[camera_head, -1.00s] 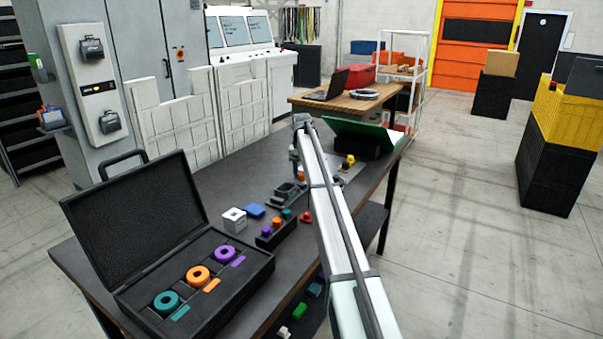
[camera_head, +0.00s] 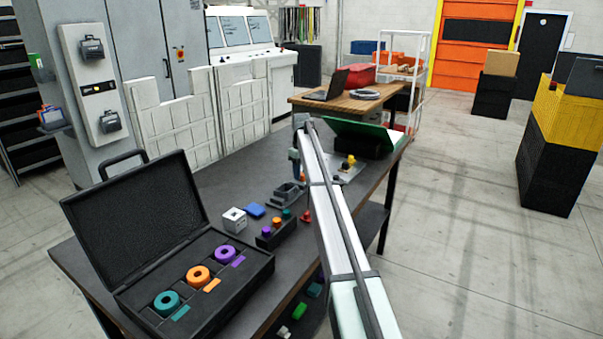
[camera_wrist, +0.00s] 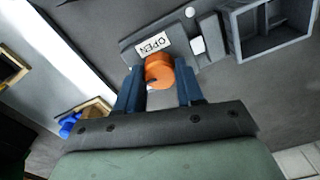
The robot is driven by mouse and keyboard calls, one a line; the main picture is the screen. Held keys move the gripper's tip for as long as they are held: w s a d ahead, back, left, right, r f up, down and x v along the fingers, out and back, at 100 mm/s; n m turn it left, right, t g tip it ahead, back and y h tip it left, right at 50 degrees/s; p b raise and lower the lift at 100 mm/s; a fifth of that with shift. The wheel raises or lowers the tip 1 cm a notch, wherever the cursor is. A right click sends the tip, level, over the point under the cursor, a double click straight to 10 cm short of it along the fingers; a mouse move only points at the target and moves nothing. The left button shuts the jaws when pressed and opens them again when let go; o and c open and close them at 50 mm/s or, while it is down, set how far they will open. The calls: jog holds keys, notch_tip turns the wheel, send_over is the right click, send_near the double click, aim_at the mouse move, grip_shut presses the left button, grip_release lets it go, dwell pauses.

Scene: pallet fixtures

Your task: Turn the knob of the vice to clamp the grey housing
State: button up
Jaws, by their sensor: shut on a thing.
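The vice's orange knob (camera_wrist: 158,70) stands between my gripper's two blue fingers, near the fingertips. My gripper (camera_wrist: 158,86) is shut on it. A white plate reading OPEN (camera_wrist: 153,44), upside down in the wrist view, lies just beyond the knob on the grey vice (camera_wrist: 210,36). The grey housing (camera_wrist: 270,28), an open-topped box, sits at the upper right beside the vice's jaw block; whether they touch is unclear. In the head view the housing (camera_head: 288,191) is small on the bench, and my arm partly hides the vice.
An open black case (camera_head: 140,290) with coloured rings stands at the bench's front left. A white cube (camera_head: 234,220), a blue block (camera_head: 254,210) and a black holder (camera_head: 275,235) with coloured pegs lie near the vice. A green-topped item (camera_head: 362,132) is behind my arm.

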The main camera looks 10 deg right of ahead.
aim_at(302, 174)
jog(key=shift+n, duration=0.3)
jog(key=o, duration=1)
jog(key=shift+o, duration=0.2)
notch_tip(302, 174, up, 14)
jog(key=shift+f, duration=0.15)
dwell(0.3)
